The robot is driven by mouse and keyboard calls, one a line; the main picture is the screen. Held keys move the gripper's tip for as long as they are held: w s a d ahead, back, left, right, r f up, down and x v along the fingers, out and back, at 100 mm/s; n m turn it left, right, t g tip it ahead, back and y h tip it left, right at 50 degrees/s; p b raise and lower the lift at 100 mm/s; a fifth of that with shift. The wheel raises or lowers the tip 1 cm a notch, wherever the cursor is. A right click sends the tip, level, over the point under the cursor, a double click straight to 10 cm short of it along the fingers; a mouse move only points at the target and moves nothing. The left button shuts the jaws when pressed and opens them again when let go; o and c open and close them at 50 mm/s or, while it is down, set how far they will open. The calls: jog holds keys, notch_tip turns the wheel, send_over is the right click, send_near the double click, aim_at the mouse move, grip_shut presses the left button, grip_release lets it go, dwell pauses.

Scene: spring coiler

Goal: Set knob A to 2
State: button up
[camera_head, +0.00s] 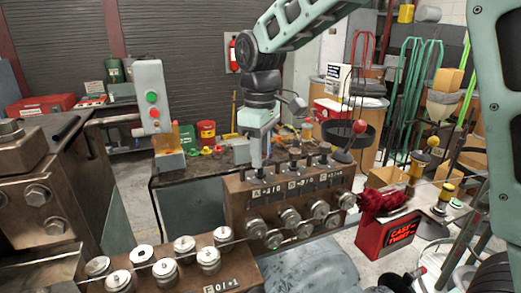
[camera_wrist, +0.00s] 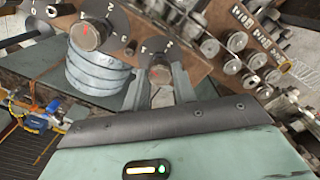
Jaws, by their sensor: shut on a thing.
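Knob A (camera_wrist: 160,75) is the grey round knob with a red mark on a dark dial plate in the wrist view. In the head view it is at the left end of the brown block's (camera_head: 238,208) top, above the label A, mostly hidden by my gripper. My gripper (camera_head: 260,163) points straight down there. In the wrist view the two fingers of my gripper (camera_wrist: 160,92) are closed on the knob's sides. A "2" shows on the dial beside the knob, but I cannot tell which number the red mark meets.
Another red-marked knob (camera_wrist: 88,35) stands close by on its own dial. Knobs B (camera_head: 295,158) and C (camera_head: 324,152) stand to the right. Metal rollers (camera_head: 290,217) line the block's front. A control box (camera_head: 151,97) with buttons stands to the left.

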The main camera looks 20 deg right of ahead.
jog(key=m+p, duration=0.1)
jog(key=m, duration=0.3)
jog(key=shift+r+m, duration=0.1)
jog(key=shift+m, duration=0.2)
jog(key=m, duration=0.3)
jog(key=shift+m+p, duration=0.3)
jog(key=m, duration=0.3)
jog(key=shift+m+p, duration=0.3)
jog(key=shift+w+m+p, duration=0.1)
jog(key=shift+m+p, duration=0.25)
jog(key=shift+m, duration=1.45)
jog(key=o, duration=1)
notch_tip(320, 180, up, 17)
jog(key=b, duration=0.2)
jog(key=shift+r+b, duration=0.15)
jog(key=shift+b, duration=0.15)
